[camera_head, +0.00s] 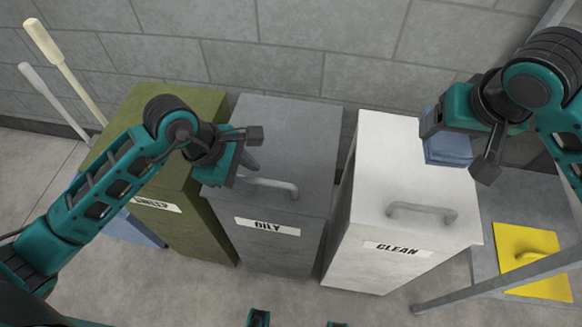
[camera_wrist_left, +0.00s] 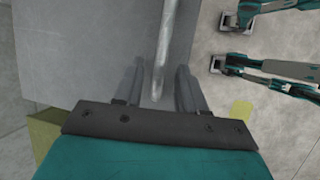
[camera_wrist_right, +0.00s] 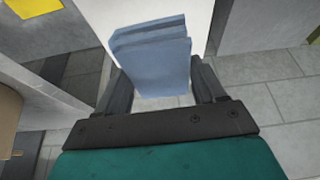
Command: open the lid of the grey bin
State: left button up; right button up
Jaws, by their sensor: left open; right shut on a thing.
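The grey bin (camera_head: 280,225), labelled OILY, stands between the green bin and the white bin, its lid (camera_head: 290,135) shut. A bar handle (camera_head: 270,187) is at the lid's front. My left gripper (camera_head: 252,160) is over the left part of the lid at the handle's left end. In the left wrist view the handle (camera_wrist_left: 163,50) runs between its two open fingers (camera_wrist_left: 158,88); I cannot tell if they touch it. My right gripper (camera_wrist_right: 155,95) is shut on a folded blue cloth (camera_wrist_right: 150,60), held above the white bin's right side.
The green SWEEP bin (camera_head: 200,225) stands left, the white CLEAN bin (camera_head: 385,260) right. A grey stand (camera_head: 484,262) with a yellow plate (camera_head: 525,250) is at far right. Two long handles (camera_head: 65,70) lean at the back left. A block wall closes the back.

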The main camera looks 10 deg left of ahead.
pick_arm(q)
jog(key=shift+c, duration=0.2)
grip_shut()
dwell(0.5)
